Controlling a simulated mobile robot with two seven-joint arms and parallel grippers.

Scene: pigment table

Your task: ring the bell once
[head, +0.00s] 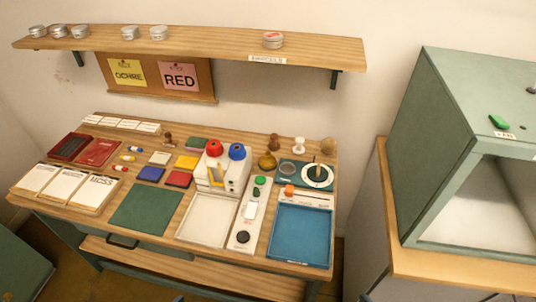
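A small rounded brass-coloured object (267,161) with a narrow top, which looks like the bell, stands upright near the back right of the wooden table (62,208). It is just right of the white dispenser with the red and blue tops. Nothing is touching it from above. It is too small to make out details. Neither of my grippers shows in the head view.
The white dispenser (229,175) stands left of the bell. Small knobbed items (299,145) stand behind it, and a green mat with a round dial (317,177) lies to its right. A blue tray (301,236) is in front. A shelf (200,40) overhangs behind; a green cabinet (430,130) stands right.

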